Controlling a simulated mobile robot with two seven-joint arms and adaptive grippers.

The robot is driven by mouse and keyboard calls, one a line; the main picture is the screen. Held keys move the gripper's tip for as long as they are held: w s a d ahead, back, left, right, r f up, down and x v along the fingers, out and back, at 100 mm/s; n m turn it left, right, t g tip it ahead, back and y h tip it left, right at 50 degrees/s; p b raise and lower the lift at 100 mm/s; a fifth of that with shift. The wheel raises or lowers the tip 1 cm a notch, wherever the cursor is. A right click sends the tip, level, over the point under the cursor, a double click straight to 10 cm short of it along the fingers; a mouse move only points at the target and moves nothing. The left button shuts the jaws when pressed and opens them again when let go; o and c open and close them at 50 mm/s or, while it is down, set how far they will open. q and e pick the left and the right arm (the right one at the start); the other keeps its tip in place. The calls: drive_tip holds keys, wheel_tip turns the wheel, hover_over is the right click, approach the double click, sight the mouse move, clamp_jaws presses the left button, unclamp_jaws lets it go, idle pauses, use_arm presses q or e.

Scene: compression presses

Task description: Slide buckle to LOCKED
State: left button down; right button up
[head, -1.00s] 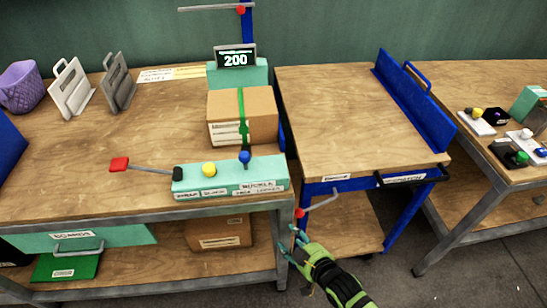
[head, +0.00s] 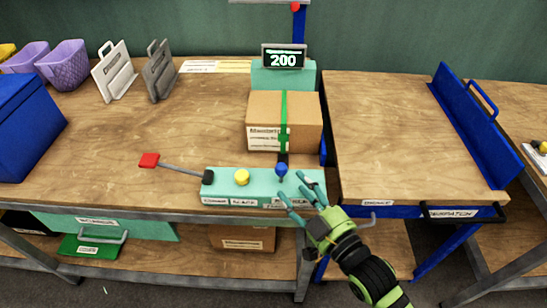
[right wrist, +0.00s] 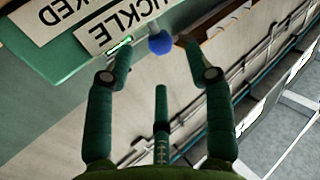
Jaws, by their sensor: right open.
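The buckle control is a blue knob (head: 281,169) on a short stem at the right part of the teal control panel (head: 215,183). In the right wrist view the blue knob (right wrist: 160,42) shows just beyond and between the fingertips, apart from them as far as I can tell. Labels reading roughly "BUCKLE" and "LOCKED" lie beside it on the panel. My right gripper (head: 300,190) is open and empty, at the panel's front right; its fingers hide part of the labels. My left gripper is not in view.
A yellow button (head: 242,177) and a red-ended lever (head: 150,160) are to the left.

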sight(285, 174)
drive_tip(key=shift+w+a, duration=0.2)
drive_tip(key=shift+w, duration=0.15)
drive_tip(key=x, duration=0.5)
drive_tip(key=shift+w+a+p, duration=0.1)
drive_tip(key=shift+p, duration=0.25)
drive_tip(key=shift+w+a, duration=0.25)
drive_tip(key=shift+w, duration=0.15)
drive_tip(key=shift+c, duration=0.8)
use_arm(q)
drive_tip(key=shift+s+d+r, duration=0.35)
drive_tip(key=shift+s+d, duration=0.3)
use_arm(e)
clamp_jaws()
